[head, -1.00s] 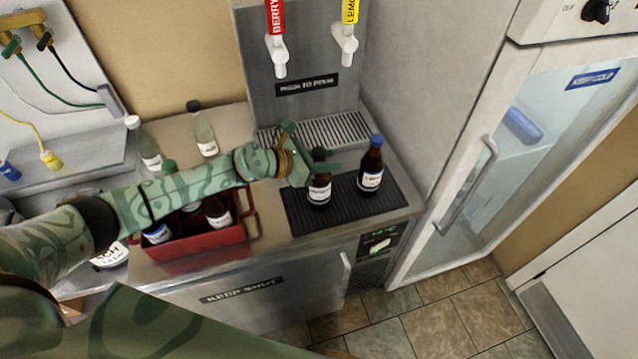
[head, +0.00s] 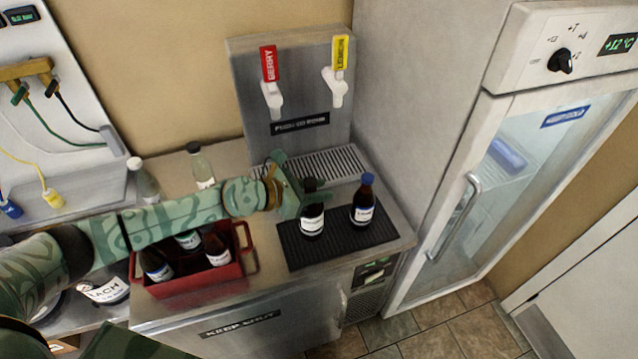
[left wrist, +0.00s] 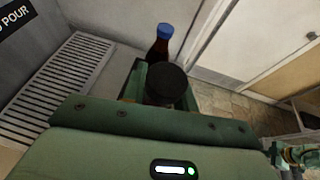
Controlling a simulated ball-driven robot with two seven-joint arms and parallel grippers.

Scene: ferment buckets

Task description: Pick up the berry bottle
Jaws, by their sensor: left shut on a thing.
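A dark brown bottle with a black cap and white label (head: 312,222) stands upright on the black ribbed mat (head: 345,248). My left gripper (head: 308,194) is shut on its upper part. In the left wrist view its round black cap (left wrist: 167,84) shows between the fingers. A second dark bottle with a blue cap (head: 363,203) stands just to the right on the mat, apart from the gripper; it also shows in the left wrist view (left wrist: 157,50). The label print is too small to tell which is the berry bottle.
A red crate (head: 195,285) with several bottles sits left of the mat, below my arm. Two clear bottles stand behind it. The tap panel (head: 300,150) with BERRY and LEMON handles is behind, a fridge (head: 470,190) to the right.

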